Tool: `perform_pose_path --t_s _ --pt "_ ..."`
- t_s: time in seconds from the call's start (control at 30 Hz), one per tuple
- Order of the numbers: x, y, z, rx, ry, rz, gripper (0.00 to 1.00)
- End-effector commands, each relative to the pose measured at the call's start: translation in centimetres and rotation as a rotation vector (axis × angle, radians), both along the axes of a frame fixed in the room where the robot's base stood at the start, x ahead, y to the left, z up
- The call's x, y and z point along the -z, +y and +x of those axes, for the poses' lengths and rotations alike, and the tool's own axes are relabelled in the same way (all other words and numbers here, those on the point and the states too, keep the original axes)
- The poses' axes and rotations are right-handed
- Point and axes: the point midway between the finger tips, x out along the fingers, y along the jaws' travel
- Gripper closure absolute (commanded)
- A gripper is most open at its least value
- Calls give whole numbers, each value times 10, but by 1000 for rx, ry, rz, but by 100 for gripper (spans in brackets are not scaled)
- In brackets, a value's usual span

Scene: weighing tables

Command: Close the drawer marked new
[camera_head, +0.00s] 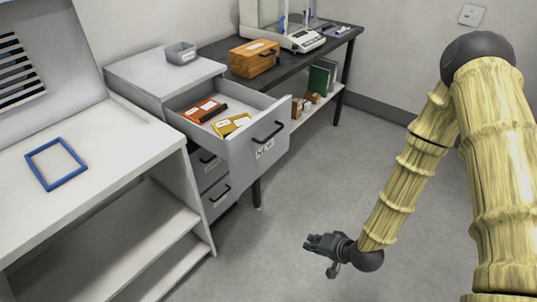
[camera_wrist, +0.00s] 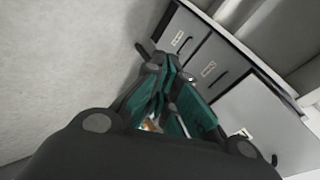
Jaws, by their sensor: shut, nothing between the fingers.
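The drawer marked NEW (camera_head: 243,148) is the top drawer of a grey cabinet and stands pulled far out. Its front has a black bar handle and a white label below it. An orange-brown packet (camera_head: 203,110) and a yellow packet (camera_head: 232,125) lie inside. My gripper (camera_head: 308,243) is shut and empty, low over the floor, to the right of and below the drawer front, apart from it. In the wrist view, my gripper's teal-padded fingers (camera_wrist: 168,75) are together, with labelled drawer fronts (camera_wrist: 212,65) tilted beyond them.
Lower drawers (camera_head: 217,192) of the cabinet look shut. A small grey bin (camera_head: 180,53) stands on the cabinet top. A dark table (camera_head: 335,40) behind holds a wooden box (camera_head: 254,58) and a balance (camera_head: 290,38). A white bench (camera_head: 110,150) with a blue frame (camera_head: 56,164) is at left. The floor (camera_head: 290,195) before the drawer is clear.

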Motion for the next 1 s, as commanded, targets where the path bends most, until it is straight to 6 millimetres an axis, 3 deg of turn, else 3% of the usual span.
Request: perform_pose_path --t_s 0.03,0.2,0.33,0.5,0.73,1.0 --pt "-12 7 31 27 -54 95 100" --pt "-83 26 106 52 -173 421 100" --pt "-134 31 139 25 -218 617 100" --pt "-176 33 156 -19 -235 762 100" --pt "-189 43 165 -39 -235 805 100" --pt "-189 75 188 -39 -233 803 100"
